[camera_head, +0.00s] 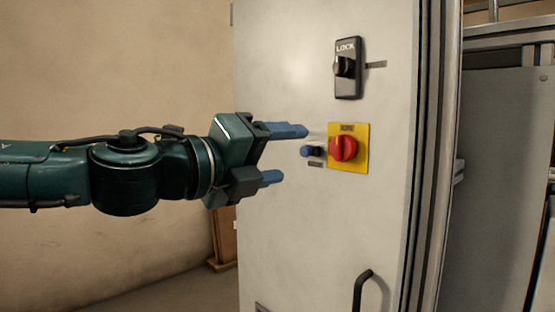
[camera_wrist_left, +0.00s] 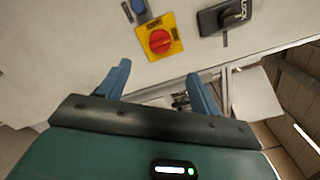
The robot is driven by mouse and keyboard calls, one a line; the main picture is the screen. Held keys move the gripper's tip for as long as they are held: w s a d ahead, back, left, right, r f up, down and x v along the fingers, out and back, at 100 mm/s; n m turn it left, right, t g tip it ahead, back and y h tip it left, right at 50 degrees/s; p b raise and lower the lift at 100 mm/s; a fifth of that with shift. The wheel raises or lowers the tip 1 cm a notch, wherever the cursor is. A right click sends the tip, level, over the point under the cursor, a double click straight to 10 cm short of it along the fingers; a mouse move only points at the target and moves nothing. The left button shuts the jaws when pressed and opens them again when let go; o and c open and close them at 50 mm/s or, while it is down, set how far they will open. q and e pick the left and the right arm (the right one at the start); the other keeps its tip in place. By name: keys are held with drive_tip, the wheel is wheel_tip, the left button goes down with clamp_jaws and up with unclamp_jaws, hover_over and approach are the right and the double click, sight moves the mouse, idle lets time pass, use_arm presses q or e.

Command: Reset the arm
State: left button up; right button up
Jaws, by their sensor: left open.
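My left arm comes in from the left in the head view. Its gripper (camera_head: 287,154) is open and empty, with two blue fingers apart in front of the pale cabinet door (camera_head: 285,240). The fingertips are just left of a small blue button (camera_head: 311,151) and a red rotary knob (camera_head: 343,148) on a yellow plate (camera_head: 362,160). In the left wrist view, the open fingers (camera_wrist_left: 160,85) point toward the door, with the red knob (camera_wrist_left: 159,41) above them and the blue button (camera_wrist_left: 138,6) at the top edge. My right gripper is not in view.
A black lock switch (camera_head: 347,68) is higher on the door, and it also shows in the wrist view (camera_wrist_left: 225,16). A black handle (camera_head: 361,289) sticks out lower down. The door's right edge meets a metal frame (camera_head: 432,150). Free room lies left of the door.

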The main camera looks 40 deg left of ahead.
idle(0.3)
use_arm(q)
drive_tip(key=w+d+f+n+g+h, duration=0.35)
drive_tip(key=d+f, duration=0.25)
drive_tip(key=f, duration=0.7)
drive_tip(key=w+d+f+n+g+h, duration=0.2)
drive_tip(key=d+f+h, duration=0.35)
drive_tip(key=f, duration=0.75)
drive_tip(key=s+d+f+n+t+y, duration=0.1)
drive_tip(key=s+d+f+n+y, duration=0.2)
drive_tip(key=s+f+n, duration=0.45)
drive_tip(key=s+d+f+n+t+y, duration=0.1)
drive_tip(key=s+d+f+n+y, duration=0.2)
drive_tip(key=f+n, duration=0.75)
drive_tip(key=r+g+p, duration=0.1)
drive_tip(key=g+p, duration=0.1)
drive_tip(key=p, duration=0.7)
drive_tip(key=s+r+g+p, duration=0.1)
drive_tip(key=r+g+p, duration=0.1)
drive_tip(key=p, duration=0.8)
drive_tip(key=shift+s+a+r+m+y+p, duration=0.2)
drive_tip(key=shift+r+m+y+p, duration=0.1)
drive_tip(key=shift+m+y, duration=0.1)
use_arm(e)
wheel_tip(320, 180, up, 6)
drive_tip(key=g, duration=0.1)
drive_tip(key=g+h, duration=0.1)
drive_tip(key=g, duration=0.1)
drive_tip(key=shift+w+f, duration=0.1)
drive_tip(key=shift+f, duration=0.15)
